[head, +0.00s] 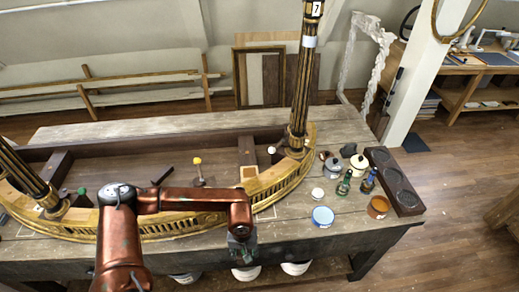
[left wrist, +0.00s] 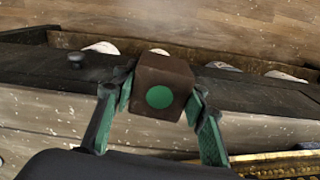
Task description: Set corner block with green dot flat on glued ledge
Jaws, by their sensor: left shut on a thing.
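The corner block (left wrist: 163,84) is a dark brown block with a round green dot on the face toward the left wrist camera. My left gripper (left wrist: 160,110) is shut on it, with green-padded fingers on both sides. In the head view my left gripper (head: 242,246) hangs over the table's front edge, outside the gilt console frame (head: 178,227); the block cannot be made out there.
The fluted gilt leg (head: 300,85) stands upright at the frame's right end. A blue-rimmed pot (head: 323,216), bottles (head: 344,184), an amber dish (head: 378,207) and a dark tray (head: 397,182) stand to the right. White buckets (head: 297,268) sit below the table edge.

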